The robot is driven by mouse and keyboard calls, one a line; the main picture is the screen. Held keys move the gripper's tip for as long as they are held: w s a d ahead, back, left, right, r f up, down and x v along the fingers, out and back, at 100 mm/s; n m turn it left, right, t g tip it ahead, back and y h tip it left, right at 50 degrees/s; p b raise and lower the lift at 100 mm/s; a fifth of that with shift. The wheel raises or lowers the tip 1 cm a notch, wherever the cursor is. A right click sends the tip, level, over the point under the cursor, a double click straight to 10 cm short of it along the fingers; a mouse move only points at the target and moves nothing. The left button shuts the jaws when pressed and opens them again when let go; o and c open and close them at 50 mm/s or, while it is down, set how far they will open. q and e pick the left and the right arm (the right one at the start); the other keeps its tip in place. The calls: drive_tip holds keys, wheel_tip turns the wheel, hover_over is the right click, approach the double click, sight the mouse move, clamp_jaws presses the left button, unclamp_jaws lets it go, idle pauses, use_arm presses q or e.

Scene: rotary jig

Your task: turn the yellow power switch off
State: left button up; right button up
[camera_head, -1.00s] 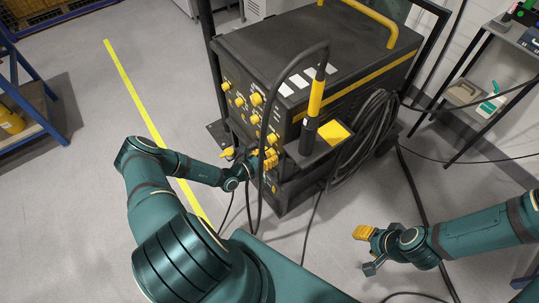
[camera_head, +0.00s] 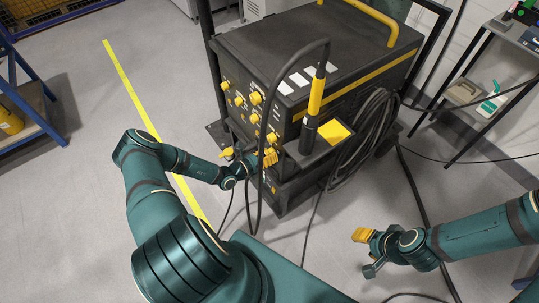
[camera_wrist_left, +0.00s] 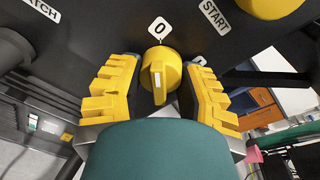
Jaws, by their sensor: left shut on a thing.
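The yellow power switch (camera_wrist_left: 160,75) is a round knob with a raised ridge on the black front panel. The ridge stands about vertical in the left wrist view. My left gripper (camera_head: 248,156) is at the lower front of the black machine (camera_head: 300,75). In the left wrist view its yellow fingers (camera_wrist_left: 160,95) are on either side of the knob, shut on it. My right gripper (camera_head: 366,251) is open and empty, low at the right, away from the machine.
Several other yellow knobs (camera_head: 256,98) are on the panel above my left gripper. A torch with a yellow handle (camera_head: 315,97) and a looping black cable are close to its right. Cables lie on the floor. A shelf (camera_head: 480,100) stands at the right.

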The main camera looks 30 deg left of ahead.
use_arm(q)
drive_tip(key=shift+d, duration=0.1)
drive_tip(key=o, duration=1.2)
drive_tip(key=v, duration=1.2)
